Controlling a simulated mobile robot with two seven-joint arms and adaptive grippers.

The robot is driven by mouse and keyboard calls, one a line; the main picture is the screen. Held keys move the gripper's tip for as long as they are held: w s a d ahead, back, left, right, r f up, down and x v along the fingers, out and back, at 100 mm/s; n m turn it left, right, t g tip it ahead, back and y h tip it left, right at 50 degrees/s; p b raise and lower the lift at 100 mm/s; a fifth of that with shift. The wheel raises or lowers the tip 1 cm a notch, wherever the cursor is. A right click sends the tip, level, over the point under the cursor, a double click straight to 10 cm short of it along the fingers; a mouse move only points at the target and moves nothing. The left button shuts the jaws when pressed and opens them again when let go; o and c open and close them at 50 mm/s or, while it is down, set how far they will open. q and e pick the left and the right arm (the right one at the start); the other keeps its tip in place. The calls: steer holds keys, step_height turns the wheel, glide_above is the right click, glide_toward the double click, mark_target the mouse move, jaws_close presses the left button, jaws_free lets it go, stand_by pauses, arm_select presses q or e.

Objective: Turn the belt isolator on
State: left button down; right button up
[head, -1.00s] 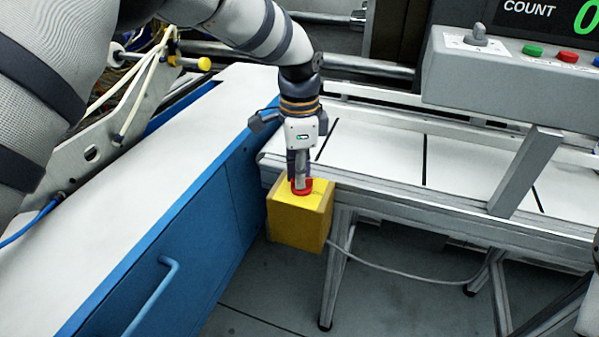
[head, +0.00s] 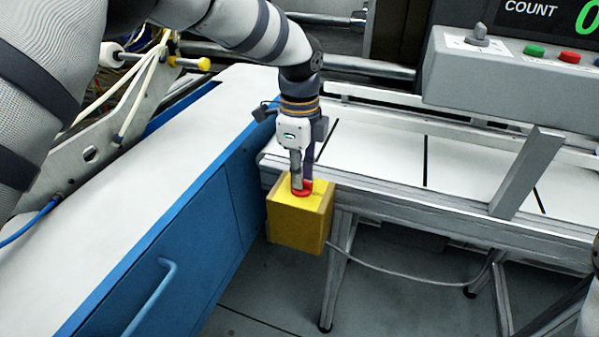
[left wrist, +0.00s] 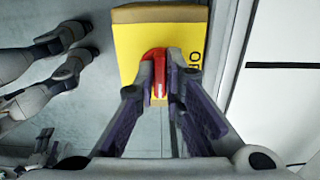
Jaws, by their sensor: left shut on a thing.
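The belt isolator is a yellow box (head: 298,228) with a red rotary handle (head: 304,187) on its top, mounted at the near left end of the conveyor. My left gripper (head: 299,183) points down onto the box and is shut on the red handle. In the left wrist view the red handle (left wrist: 157,62) sits between the two fingertips (left wrist: 168,68). Part of a dark printed label shows on the yellow top (left wrist: 130,45) to the right of the fingers; the rest is hidden. My right gripper is not in view.
The white conveyor belt (head: 385,150) runs right from the box. A grey control panel (head: 510,80) with a knob, a green button and a red button stands above it. A blue cabinet (head: 170,250) with a white top is at left. A grey cable leaves the box.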

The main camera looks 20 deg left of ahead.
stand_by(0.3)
arm_select(q)
steer(key=c, duration=1.7)
jaws_free()
step_height(320, 180, up, 12)
